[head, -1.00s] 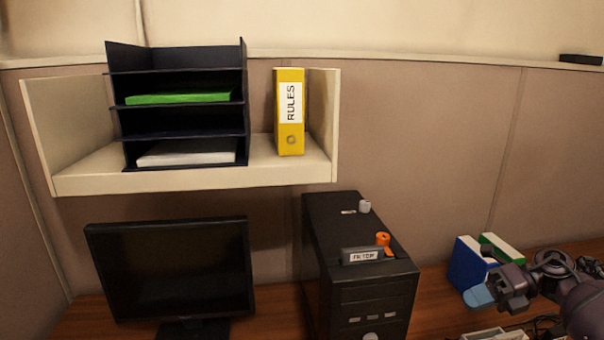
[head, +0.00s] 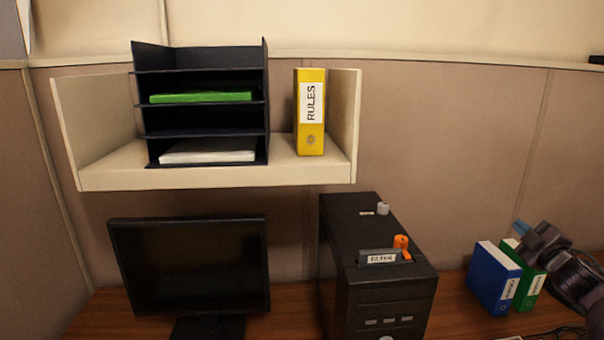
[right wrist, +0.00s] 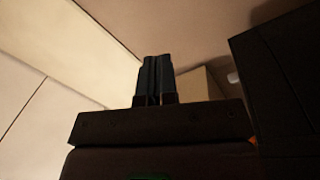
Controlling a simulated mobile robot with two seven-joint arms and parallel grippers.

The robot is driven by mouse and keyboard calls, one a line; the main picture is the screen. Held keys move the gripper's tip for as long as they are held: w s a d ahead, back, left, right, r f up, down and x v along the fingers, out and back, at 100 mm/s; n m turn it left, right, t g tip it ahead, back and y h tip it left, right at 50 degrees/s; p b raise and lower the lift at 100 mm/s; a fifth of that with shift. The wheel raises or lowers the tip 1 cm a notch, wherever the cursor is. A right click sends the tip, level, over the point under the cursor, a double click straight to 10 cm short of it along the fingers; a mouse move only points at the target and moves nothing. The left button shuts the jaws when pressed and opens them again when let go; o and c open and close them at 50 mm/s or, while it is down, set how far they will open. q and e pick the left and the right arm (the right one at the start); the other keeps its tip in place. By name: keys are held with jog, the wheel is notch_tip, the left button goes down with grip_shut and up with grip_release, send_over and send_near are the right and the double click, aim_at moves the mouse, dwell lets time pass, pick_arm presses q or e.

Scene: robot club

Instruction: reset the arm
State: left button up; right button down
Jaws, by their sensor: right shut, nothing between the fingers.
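My right arm comes in at the right edge of the head view. Its gripper (head: 521,229) is just above and behind the tops of the blue and green binders, partly hidden by its own wrist. In the right wrist view the two dark fingers (right wrist: 154,80) lie together with nothing between them, pointing up toward the cubicle wall and shelf. My left gripper does not show in either view.
A blue binder (head: 493,279) and a green binder (head: 533,284) stand on the desk. A black computer tower (head: 343,262) carries an orange item (head: 402,243) on top. A monitor (head: 188,262) stands left. A shelf (head: 220,178) holds black trays (head: 201,134) and a yellow binder (head: 311,130).

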jog(key=d+f+m+g+h, duration=0.3)
jog(key=d+m, duration=0.1)
jog(key=m, duration=0.1)
jog(key=s+a+f+g+y, duration=0.1)
jog(key=s+a+f, duration=0.25)
jog(key=f, duration=0.25)
jog(key=s+a+f+m, duration=0.1)
jog(key=s+a+f, duration=0.25)
jog(key=f, duration=0.25)
jog(key=s+a+f+g+y, duration=0.1)
jog(key=s+a+f, duration=0.25)
jog(key=f, duration=0.35)
pick_arm(q)
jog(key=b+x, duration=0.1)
jog(key=b, duration=0.2)
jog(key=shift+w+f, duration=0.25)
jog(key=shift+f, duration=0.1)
pick_arm(e)
jog(key=s+a+f+m+g, duration=0.1)
jog(key=s+a+f, duration=0.3)
jog(key=s+a, duration=0.3)
jog(key=s+a+f+m+g+y, duration=0.1)
jog(key=s+a+f+m, duration=0.1)
jog(key=s+a+f, duration=0.3)
jog(key=s+a+f+m, duration=0.2)
jog(key=s+a+f, duration=0.3)
jog(key=s+a, duration=0.5)
jog(key=shift+s+a+g+y, duration=0.15)
jog(key=shift+g+y, duration=0.25)
